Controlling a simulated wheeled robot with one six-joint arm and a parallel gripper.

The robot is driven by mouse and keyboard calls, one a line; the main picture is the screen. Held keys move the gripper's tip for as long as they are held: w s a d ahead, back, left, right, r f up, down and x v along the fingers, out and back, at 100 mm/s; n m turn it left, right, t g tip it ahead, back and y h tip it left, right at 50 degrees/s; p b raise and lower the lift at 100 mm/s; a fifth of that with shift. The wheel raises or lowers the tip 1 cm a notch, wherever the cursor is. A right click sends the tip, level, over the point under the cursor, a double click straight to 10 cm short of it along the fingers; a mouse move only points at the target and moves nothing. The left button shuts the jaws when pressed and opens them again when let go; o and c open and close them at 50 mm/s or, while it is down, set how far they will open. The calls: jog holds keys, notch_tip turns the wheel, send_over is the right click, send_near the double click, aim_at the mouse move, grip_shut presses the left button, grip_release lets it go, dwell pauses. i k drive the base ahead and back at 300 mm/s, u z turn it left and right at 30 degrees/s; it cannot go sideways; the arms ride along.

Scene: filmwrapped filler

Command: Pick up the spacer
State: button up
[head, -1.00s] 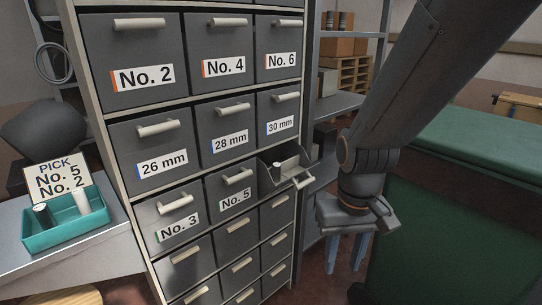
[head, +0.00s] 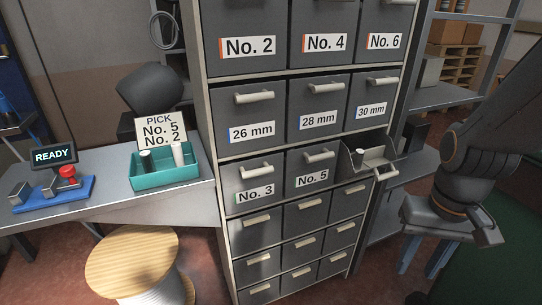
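A drawer (head: 386,171) to the right of No. 5 is pulled open. A small pale round-topped piece (head: 360,153) shows inside it, perhaps a spacer; most of it is hidden by the drawer walls. A teal tray (head: 165,180) on the left bench holds a dark cylinder with a pale top (head: 146,162) and a white cylinder (head: 178,154), both upright. I cannot tell which piece is the spacer. My gripper (head: 490,236) hangs at the right, apart from the drawer and the tray. Its fingers are too dark and foreshortened to show whether they are open.
The drawer cabinet (head: 211,130) fills the middle; its other drawers are shut. A card (head: 162,130) behind the tray reads PICK No. 5, No. 2. A READY display (head: 54,156) and red button (head: 67,172) stand on the bench. A wooden-topped spool (head: 132,260) stands in front.

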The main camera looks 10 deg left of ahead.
aim_at(147, 157)
jog(key=k, duration=0.5)
jog(key=u, duration=0.5)
jog(key=i, duration=0.45)
jog(key=u, duration=1.25)
jog(key=k, duration=0.5)
jog(key=z, duration=1.45)
jog(key=i, duration=1.25)
jog(key=u, duration=1.65)
